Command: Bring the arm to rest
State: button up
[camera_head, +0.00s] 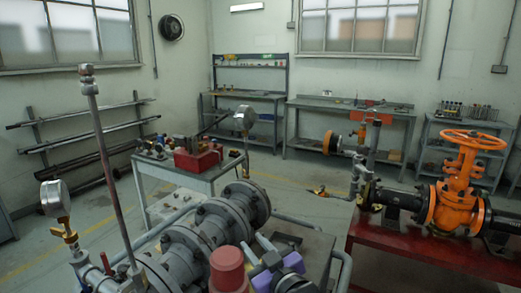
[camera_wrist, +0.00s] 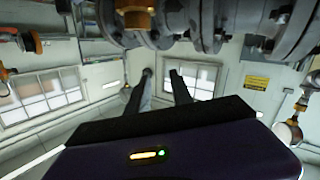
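My gripper (camera_wrist: 161,75) shows in the wrist view with its two dark fingers apart and nothing between them. It is open and empty. Its dark body crosses the lower part of that view, with a small lit indicator on it. In the head view my gripper (camera_head: 267,243) is low near the middle, close to the right of the grey flanged pipework (camera_head: 185,245). Part of my arm, dark with purple, shows at the bottom edge there. I cannot tell from the frames whether the gripper touches anything.
An orange gate valve (camera_head: 462,195) with a handwheel (camera_head: 473,139) stands on a red bench (camera_head: 440,250) at right. A cart (camera_head: 180,182) carries a red box (camera_head: 198,160). A pressure gauge (camera_head: 55,198) stands at left. Flanged pipework (camera_wrist: 200,20) fills the wrist view's top. Open floor (camera_head: 310,178) lies behind.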

jog(key=s+d+f+m+h, duration=0.2)
jog(key=s+d, duration=0.5)
jog(key=s, duration=0.9)
jog(key=s+d+f+m+h, duration=0.3)
jog(key=s+d, duration=0.4)
jog(key=s, duration=1)
jog(key=s+d+f+m+h, duration=0.2)
jog(key=s+d, duration=0.5)
jog(key=s, duration=1)
jog(key=shift+f+m+h, duration=0.4)
jog(key=shift+f+m, duration=0.2)
jog(key=shift+f, duration=0.2)
